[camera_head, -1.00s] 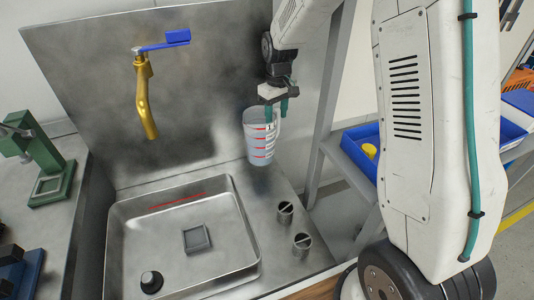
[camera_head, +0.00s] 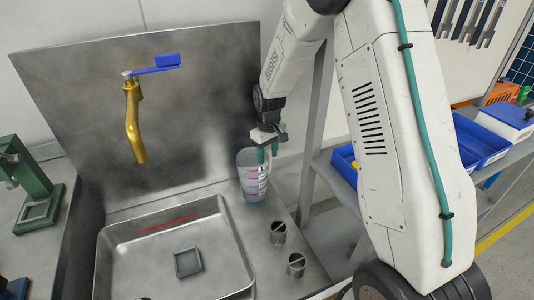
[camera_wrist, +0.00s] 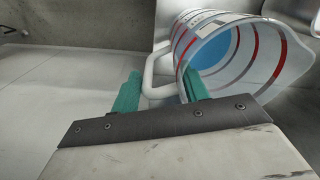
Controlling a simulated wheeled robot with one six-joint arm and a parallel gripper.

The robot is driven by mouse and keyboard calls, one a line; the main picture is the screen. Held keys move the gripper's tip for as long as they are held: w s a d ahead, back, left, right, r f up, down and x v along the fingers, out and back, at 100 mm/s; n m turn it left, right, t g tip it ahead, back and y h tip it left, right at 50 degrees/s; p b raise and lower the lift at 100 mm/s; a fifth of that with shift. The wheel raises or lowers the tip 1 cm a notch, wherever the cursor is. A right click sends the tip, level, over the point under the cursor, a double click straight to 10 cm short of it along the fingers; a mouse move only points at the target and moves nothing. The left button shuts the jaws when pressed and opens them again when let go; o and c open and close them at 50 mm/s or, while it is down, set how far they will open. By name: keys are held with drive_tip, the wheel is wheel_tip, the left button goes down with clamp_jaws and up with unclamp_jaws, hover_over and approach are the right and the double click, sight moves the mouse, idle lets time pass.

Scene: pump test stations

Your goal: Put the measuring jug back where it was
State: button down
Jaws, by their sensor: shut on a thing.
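The measuring jug (camera_head: 253,184) is clear with red marks and stands upright at the back of the steel counter, right of the sink. Its base is on or just above the counter; I cannot tell which. My gripper (camera_head: 267,152) is at the jug's upper right side. In the wrist view the jug (camera_wrist: 250,62) shows its open rim, with blue inside. The green fingers of my gripper (camera_wrist: 160,90) are on either side of the white handle (camera_wrist: 150,72), shut on it.
The steel sink basin (camera_head: 140,238) with a square drain lies left of the jug, under a brass tap (camera_head: 133,120) with a blue lever. Two short metal cylinders (camera_head: 278,232) (camera_head: 296,265) stand in front of the jug. A frame post (camera_head: 316,130) rises close at right.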

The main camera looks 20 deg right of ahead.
drive_tip(key=c, duration=0.7)
unclamp_jaws()
drive_tip(key=shift+r, duration=0.1)
wheel_tip(320, 180, up, 12)
drive_tip(key=shift+d, duration=0.1)
